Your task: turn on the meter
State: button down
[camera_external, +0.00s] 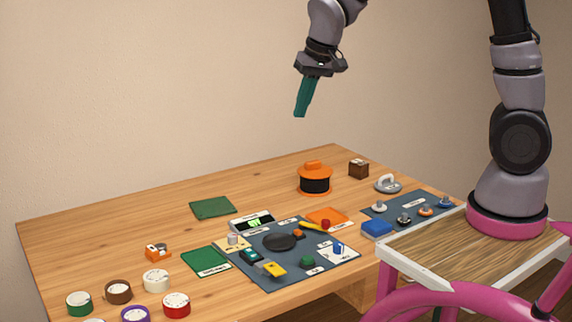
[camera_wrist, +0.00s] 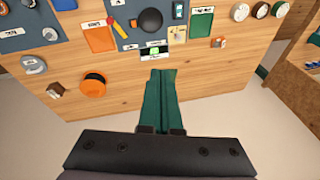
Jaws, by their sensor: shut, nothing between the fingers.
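My gripper (camera_external: 300,114) is shut and empty, with teal fingers pointing down, high above the back of the wooden table. The fingers (camera_wrist: 163,74) also show together in the wrist view. The thing that looks like the meter (camera_external: 253,221) is a small white box with a green display, at the back edge of a dark board. It shows in the wrist view (camera_wrist: 154,52) just beyond my fingertips in the picture, but well apart from them. Marks show on its display, too small to read. I cannot tell which control is its switch.
The dark board (camera_external: 310,277) carries a black disc (camera_external: 280,241), a yellow block (camera_external: 274,269) and other small parts. An orange-and-black drum (camera_external: 315,180) stands behind it. Green mats, several round dials and a second board with knobs (camera_external: 404,218) lie around. The table's back left is mostly clear.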

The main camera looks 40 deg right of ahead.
jog(key=w+a+f+n+h, duration=0.1)
jog(key=a+f, duration=0.6)
jog(key=f, duration=0.2)
jog(key=n, duration=0.1)
send_over(249, 250)
jog(key=s, duration=0.3)
notch_tip(249, 250, down, 9)
jog(key=shift+r+g+h, duration=0.15)
jog(key=shift+g+h, duration=0.15)
jog(key=shift+h, duration=0.1)
jog(key=shift+s, duration=0.1)
jog(key=w+f, duration=0.1)
jog(key=f, duration=0.8)
jog(key=w+f, duration=0.1)
jog(key=f, duration=0.3)
jog(key=shift+w+f, duration=0.35)
